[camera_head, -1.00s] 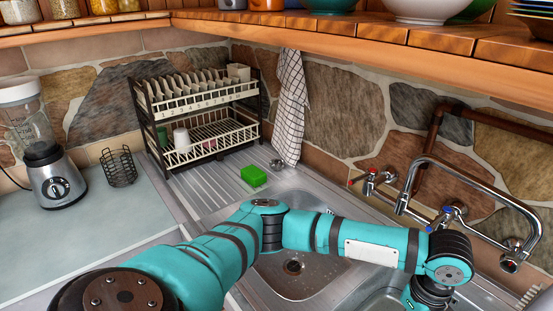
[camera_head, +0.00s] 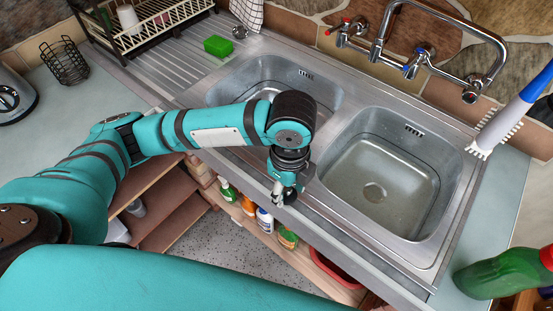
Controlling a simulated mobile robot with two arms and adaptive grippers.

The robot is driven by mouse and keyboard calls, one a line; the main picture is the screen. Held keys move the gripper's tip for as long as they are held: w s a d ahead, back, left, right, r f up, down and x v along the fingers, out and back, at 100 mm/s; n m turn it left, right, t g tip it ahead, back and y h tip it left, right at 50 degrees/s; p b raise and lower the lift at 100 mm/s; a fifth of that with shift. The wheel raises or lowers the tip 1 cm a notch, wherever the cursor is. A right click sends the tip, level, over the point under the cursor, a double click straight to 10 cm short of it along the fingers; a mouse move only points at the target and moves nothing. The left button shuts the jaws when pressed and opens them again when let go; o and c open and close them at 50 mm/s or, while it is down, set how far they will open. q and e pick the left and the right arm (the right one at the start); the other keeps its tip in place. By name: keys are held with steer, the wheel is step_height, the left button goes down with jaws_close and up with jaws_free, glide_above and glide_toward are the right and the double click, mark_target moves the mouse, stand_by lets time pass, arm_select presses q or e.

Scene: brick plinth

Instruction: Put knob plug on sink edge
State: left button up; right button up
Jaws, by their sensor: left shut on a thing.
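My left gripper (camera_head: 282,196) points down at the sink's front edge, near the divider between the two basins. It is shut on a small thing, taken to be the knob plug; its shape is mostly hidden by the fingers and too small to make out. The steel sink (camera_head: 352,215) has a left basin (camera_head: 240,83), partly covered by my left arm, and a right basin (camera_head: 385,185) with its drain showing. I cannot tell whether the held thing touches the sink edge. My right gripper is not in view.
A green sponge (camera_head: 217,45) and a small round metal piece (camera_head: 239,32) lie on the drainboard behind the left basin. Taps (camera_head: 420,60) stand at the back. A brush (camera_head: 510,112) and green bottle (camera_head: 500,274) are at right. Bottles (camera_head: 265,220) stand on a shelf below.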

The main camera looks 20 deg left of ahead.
arm_select(q)
steer(key=w+a, duration=0.1)
steer(key=w, duration=0.2)
steer(key=w+a+p, duration=0.1)
steer(key=w+a, duration=0.1)
steer(key=w, duration=0.1)
steer(key=w+a+f, duration=0.1)
steer(key=w, duration=0.1)
steer(key=shift+w+a, duration=0.15)
steer(key=shift+w, duration=0.25)
step_height(320, 180, down, 3)
steer(key=shift+s+r+p, duration=0.1)
steer(key=shift+r+p, duration=0.1)
steer(key=shift+p, duration=0.55)
steer(key=shift+f, duration=0.45)
steer(key=shift+f, duration=0.1)
steer(key=o, duration=1.1)
step_height(320, 180, up, 12)
steer(key=shift+r+b, duration=0.15)
steer(key=shift+b, duration=0.85)
